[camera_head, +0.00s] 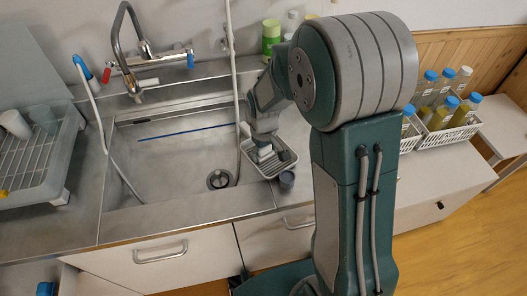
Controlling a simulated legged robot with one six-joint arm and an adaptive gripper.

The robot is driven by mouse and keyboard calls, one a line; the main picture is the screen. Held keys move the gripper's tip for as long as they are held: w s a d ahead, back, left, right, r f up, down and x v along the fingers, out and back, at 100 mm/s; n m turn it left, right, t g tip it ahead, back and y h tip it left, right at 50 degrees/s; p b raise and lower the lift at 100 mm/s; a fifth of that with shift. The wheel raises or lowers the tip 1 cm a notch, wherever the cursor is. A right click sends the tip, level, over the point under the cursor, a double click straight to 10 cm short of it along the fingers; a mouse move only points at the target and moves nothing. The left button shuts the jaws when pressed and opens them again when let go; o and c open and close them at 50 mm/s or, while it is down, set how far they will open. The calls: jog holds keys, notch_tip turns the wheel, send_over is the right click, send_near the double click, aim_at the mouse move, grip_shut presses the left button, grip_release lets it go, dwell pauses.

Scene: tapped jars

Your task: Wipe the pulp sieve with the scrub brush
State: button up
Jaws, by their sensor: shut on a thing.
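My gripper (262,138) points down at the right edge of the sink, over a small grey rimmed tray (285,168). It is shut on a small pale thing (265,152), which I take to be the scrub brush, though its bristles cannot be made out. This thing is low over or in the tray; whether it touches the tray is too small to tell. I cannot pick out the pulp sieve with certainty. My arm hides part of the counter behind and to the right of the gripper.
The steel sink (165,165) holds a thin blue strip (185,132) and a drain (218,179). A tap (125,55) and hoses stand behind. A dark cup (286,180) is beside the tray. A dish rack (35,160) is left; bottle crates (450,134) are right.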

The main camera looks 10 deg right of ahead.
jog(key=shift+w+a, duration=0.3)
jog(key=shift+w, duration=0.45)
jog(key=shift+w+a, duration=0.35)
jog(key=shift+w, duration=0.35)
jog(key=shift+w+a, duration=0.3)
jog(key=shift+w, duration=0.45)
jog(key=shift+s+d, duration=0.3)
jog(key=shift+s, duration=0.45)
jog(key=shift+s+d, duration=0.35)
jog(key=shift+s, duration=0.4)
jog(key=shift+s+d, duration=0.3)
jog(key=shift+s, duration=0.45)
jog(key=shift+r, duration=3.45)
jog(key=shift+s, duration=0.1)
